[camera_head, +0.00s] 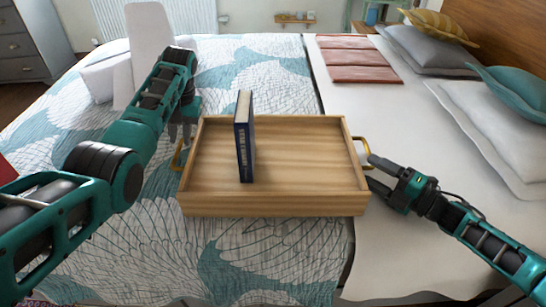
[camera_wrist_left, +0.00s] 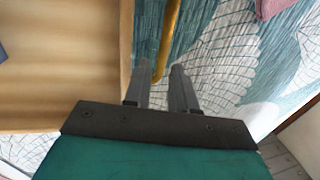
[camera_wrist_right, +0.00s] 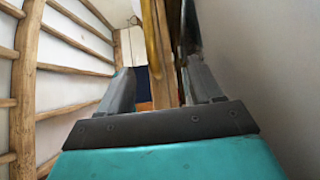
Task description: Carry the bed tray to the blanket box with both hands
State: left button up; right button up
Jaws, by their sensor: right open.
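The wooden bed tray (camera_head: 300,202) lies on the bed, with a brass handle at each end. A dark blue book (camera_head: 244,138) stands upright in it, left of centre. My left gripper (camera_head: 183,133) is at the left handle (camera_head: 178,157); in the left wrist view its narrowly spaced fingers (camera_wrist_left: 160,78) are closed about that handle (camera_wrist_left: 170,35). My right gripper (camera_head: 371,170) is open at the right handle (camera_head: 362,150). In the right wrist view the brass handle (camera_wrist_right: 151,50) shows between its spread fingers (camera_wrist_right: 163,80); contact cannot be told.
The bed has a teal-and-white patterned quilt (camera_head: 270,260) and a plain pale sheet (camera_head: 420,240) on the right. Folded red cloths (camera_head: 355,58) and pillows (camera_head: 490,125) lie beyond the tray. A grey chest of drawers (camera_head: 22,45) stands at the far left.

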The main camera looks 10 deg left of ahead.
aim_at(180, 143)
pick_arm(q)
jog(key=x, duration=0.5)
jog(key=shift+a+f, duration=0.1)
jog(key=shift+f, duration=0.25)
pick_arm(e)
jog(key=x, duration=0.5)
jog(key=shift+w+a, duration=0.2)
jog(key=shift+a, duration=0.05)
pick_arm(q)
jog(key=shift+c, duration=0.4)
pick_arm(e)
jog(key=shift+c, duration=0.5)
pick_arm(q)
grip_shut()
pick_arm(e)
jog(key=c, duration=0.4)
grip_shut()
pick_arm(q)
jog(key=shift+w+r, duration=0.15)
jog(key=shift+r, duration=0.15)
pick_arm(e)
jog(key=shift+r, duration=0.3)
